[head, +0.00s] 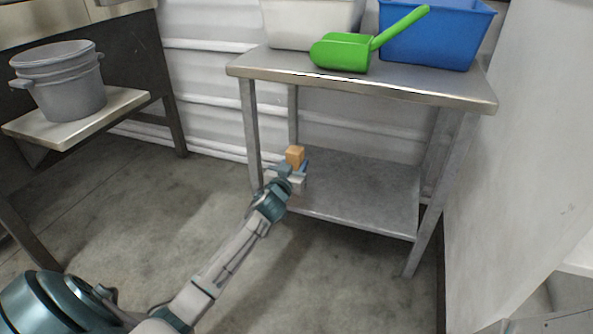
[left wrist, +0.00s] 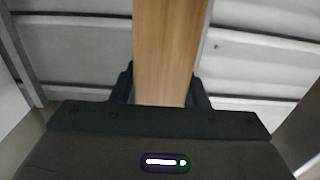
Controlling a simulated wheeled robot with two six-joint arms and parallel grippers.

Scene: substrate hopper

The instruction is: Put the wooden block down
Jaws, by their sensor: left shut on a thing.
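The wooden block (head: 295,156) is small and orange-brown in the head view. My left gripper (head: 293,168) is shut on it, at the front left of the metal table's lower shelf (head: 365,185). I cannot tell whether the block touches the shelf. In the left wrist view the block (left wrist: 168,50) stands between the two dark fingers (left wrist: 165,88) and runs out of the top of the picture. My right gripper is not in view.
A green scoop (head: 342,53), a white bin (head: 308,22) and a blue bin (head: 436,35) are on the tabletop (head: 420,88). A grey bucket (head: 70,85) stands on a shelf at left. The lower shelf looks bare to the right of the block.

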